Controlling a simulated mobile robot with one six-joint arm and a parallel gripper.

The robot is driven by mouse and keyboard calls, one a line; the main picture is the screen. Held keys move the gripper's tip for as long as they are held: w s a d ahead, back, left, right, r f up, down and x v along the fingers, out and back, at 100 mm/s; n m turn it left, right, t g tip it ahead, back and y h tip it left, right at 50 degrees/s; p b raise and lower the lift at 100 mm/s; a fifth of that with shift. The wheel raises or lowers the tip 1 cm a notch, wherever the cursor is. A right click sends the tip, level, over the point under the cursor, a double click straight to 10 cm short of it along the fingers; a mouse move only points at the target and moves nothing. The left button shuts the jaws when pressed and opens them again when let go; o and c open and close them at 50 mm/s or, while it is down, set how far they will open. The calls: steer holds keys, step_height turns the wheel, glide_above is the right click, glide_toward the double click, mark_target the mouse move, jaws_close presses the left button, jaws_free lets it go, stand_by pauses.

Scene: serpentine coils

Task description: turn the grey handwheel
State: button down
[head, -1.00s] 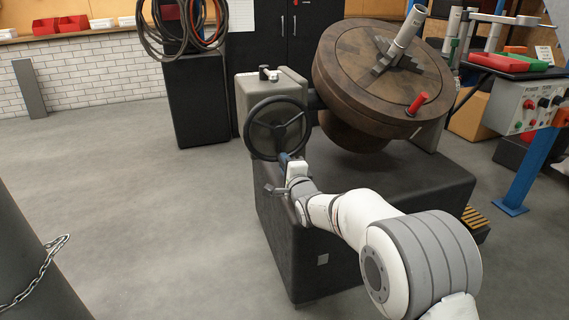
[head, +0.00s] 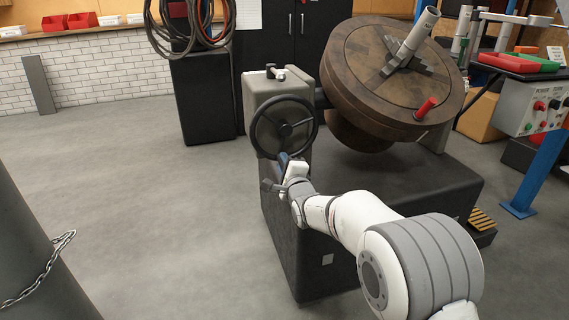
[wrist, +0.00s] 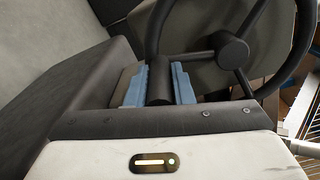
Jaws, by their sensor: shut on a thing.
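The handwheel (head: 285,129) is a dark grey ring with spokes and a hub, upright on the front face of a grey housing (head: 268,92). In the wrist view its rim and hub (wrist: 232,51) fill the upper right. My gripper (head: 283,162) is at the wheel's lower edge. In the wrist view its two blue fingers (wrist: 157,87) are on either side of the wheel's dark cylindrical handle (wrist: 159,81), shut on it. The far end of the handle meets the lower left of the rim. In the head view the handle is mostly hidden by my gripper.
A large tilted round table (head: 395,75) with a red handle (head: 426,108) stands right of the wheel, above a dark base (head: 410,188). A control box (head: 535,108) is at the far right. Open floor (head: 160,215) lies to the left; a pillar with a chain is nearer.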

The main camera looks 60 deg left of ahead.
steer(key=shift+s+a+r, duration=0.15)
steer(key=shift+s+r, duration=0.05)
steer(key=shift+s, duration=0.3)
steer(key=c, duration=1.3)
jaws_free()
steer(key=shift+w+f, duration=0.1)
steer(key=shift+p+v, duration=0.9)
steer(key=shift+v, duration=3.05)
